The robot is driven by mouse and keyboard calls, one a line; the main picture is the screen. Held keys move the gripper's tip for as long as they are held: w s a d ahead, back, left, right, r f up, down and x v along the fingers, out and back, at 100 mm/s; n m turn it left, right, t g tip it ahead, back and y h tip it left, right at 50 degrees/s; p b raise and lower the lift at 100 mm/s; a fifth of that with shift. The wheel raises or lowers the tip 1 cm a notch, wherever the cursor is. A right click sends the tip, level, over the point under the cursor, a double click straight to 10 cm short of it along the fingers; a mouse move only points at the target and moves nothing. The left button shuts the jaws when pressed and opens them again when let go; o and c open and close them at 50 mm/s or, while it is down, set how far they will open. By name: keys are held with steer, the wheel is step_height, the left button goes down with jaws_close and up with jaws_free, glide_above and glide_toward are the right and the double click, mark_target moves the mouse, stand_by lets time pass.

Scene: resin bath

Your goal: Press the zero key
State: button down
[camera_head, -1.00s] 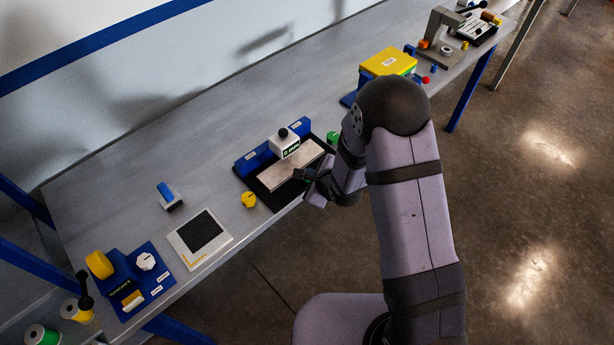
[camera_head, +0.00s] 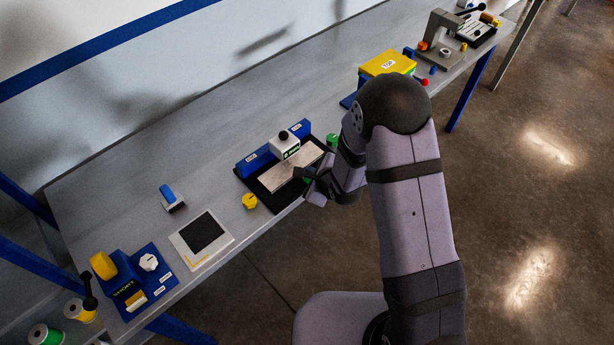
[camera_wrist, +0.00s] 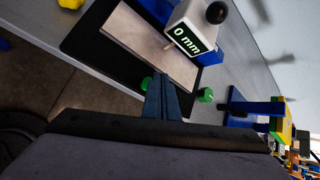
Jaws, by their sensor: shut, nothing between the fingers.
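A white gauge block (camera_wrist: 190,35) with a black knob and a dark display reading "0 mm" (camera_wrist: 187,41) stands over a pale plate (camera_wrist: 135,40) on a black base. In the head view the gauge (camera_head: 286,146) sits against a blue rail. My gripper (camera_wrist: 163,82) is shut and empty, near the base's front edge; it also shows in the head view (camera_head: 301,173). Green parts show on both sides of the fingers in the wrist view, at the left (camera_wrist: 147,83) and the right (camera_wrist: 206,95). I cannot tell whether either is the zero key or whether the fingers touch them.
A yellow knob (camera_head: 249,201) is left of the base. Farther left are a blue-handled stamp-like tool (camera_head: 170,198), a white board with a dark square (camera_head: 187,252) and a blue device (camera_head: 130,292). A yellow-topped box (camera_head: 388,61) stands to the right. The bench between these is mostly clear.

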step_height(320, 180, up, 5)
steer(key=p, duration=0.4)
steer(key=shift+p, duration=0.3)
stand_by(0.9)
